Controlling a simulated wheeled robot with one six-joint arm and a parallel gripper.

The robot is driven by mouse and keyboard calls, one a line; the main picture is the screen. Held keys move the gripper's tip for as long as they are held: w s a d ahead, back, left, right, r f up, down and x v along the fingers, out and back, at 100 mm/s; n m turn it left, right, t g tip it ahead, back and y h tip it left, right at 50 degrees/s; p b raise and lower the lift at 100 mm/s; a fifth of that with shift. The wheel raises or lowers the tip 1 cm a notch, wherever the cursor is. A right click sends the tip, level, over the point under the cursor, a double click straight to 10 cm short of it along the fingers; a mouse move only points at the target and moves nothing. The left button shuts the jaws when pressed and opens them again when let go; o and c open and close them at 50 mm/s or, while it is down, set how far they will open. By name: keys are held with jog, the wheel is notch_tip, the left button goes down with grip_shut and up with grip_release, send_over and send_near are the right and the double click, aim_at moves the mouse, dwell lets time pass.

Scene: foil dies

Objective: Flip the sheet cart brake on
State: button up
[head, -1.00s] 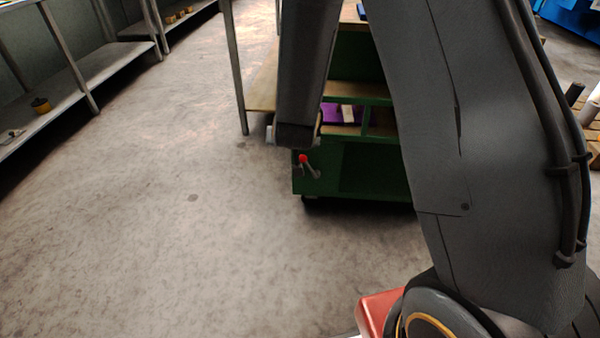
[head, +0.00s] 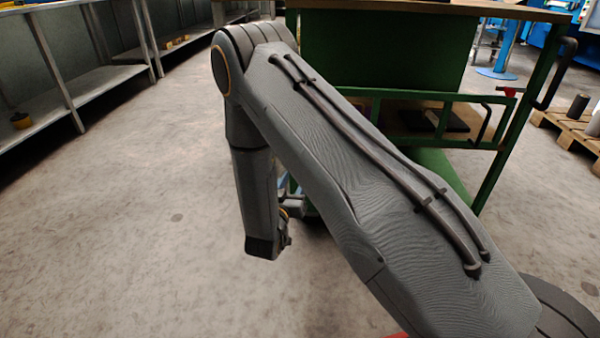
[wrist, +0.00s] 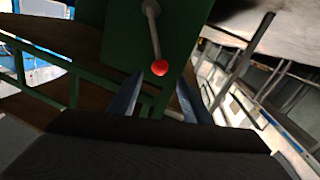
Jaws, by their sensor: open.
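In the wrist view the brake lever (wrist: 154,35) is a thin grey rod with a red ball (wrist: 160,68) at its end. It stands against a green panel (wrist: 118,25). My gripper (wrist: 157,95) is open, and its two fingers point toward the lever. The red ball shows between and beyond the fingertips, with no contact visible. In the head view the green cart (head: 390,45) with a wooden top stands close ahead. My arm crosses in front of it, and I cannot make out this lever or my fingertips there.
A small red piece (head: 510,91) sits at the green frame's right, near a black handle (head: 557,75). Long grey shelves (head: 95,85) line the left wall. A wooden pallet (head: 575,125) is at the right. The floor at left is clear.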

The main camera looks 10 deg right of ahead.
jog(key=b+x, duration=0.2)
jog(key=x, duration=0.4)
jog(key=shift+w+d, duration=0.2)
jog(key=shift+w, duration=0.15)
jog(key=shift+c, duration=0.4)
grip_shut()
